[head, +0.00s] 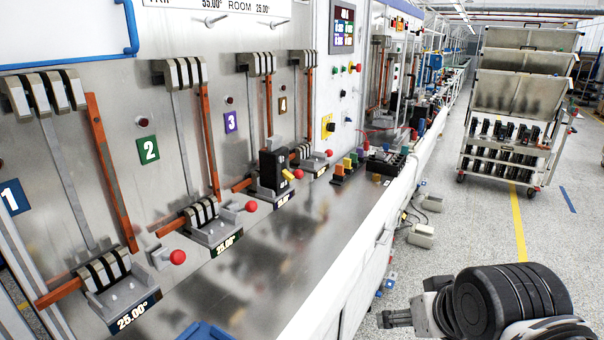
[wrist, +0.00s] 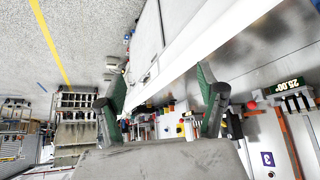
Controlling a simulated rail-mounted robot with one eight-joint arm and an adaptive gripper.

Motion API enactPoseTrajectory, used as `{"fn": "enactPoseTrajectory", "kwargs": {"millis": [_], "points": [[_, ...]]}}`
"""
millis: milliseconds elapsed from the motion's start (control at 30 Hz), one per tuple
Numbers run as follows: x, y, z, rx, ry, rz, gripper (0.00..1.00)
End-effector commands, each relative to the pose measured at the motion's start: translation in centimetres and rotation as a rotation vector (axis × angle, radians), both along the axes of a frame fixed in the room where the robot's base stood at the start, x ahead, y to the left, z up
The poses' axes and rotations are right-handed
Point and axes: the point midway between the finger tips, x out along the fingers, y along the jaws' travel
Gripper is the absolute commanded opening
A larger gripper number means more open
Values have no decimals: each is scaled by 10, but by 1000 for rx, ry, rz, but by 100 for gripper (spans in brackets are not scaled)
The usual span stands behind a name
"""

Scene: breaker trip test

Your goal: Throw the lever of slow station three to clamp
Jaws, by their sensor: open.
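Station three has a purple number 3 plate (head: 231,122) on the steel panel, also in the wrist view (wrist: 267,158). A black breaker (head: 273,168) with a yellow part stands upright in its fixture. The red ball of its lever (head: 298,174) is at the fixture's right side; the lever's exact angle is too small to tell. In the wrist view my gripper (wrist: 162,73) is open and empty, its two green fingers wide apart. It is well away from the panel and touches nothing. The right finger hides part of station three.
Station two's lever ball (head: 251,206) and station one's ball (head: 177,257) stand nearer along the bench. Station four's ball (head: 328,153) is just beyond. The steel bench top (head: 290,235) in front is mostly clear. A rack cart (head: 515,110) stands across the aisle.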

Motion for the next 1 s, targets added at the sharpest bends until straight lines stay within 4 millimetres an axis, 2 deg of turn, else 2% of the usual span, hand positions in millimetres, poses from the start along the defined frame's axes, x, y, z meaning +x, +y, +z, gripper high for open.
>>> {"fn": "enactPoseTrajectory", "kwargs": {"millis": [33, 167, 267, 500, 800, 1000], "points": [[1, 0, 2, 0, 0, 2, 62], [14, 3, 17, -8, 6, 26, 44], [35, 7, 41, -20, 14, 66, 31], [103, 22, 100, -61, 38, 196, 0], [195, 44, 155, -108, 60, 362, 0], [258, 61, 179, -136, 71, 474, 0]]}}
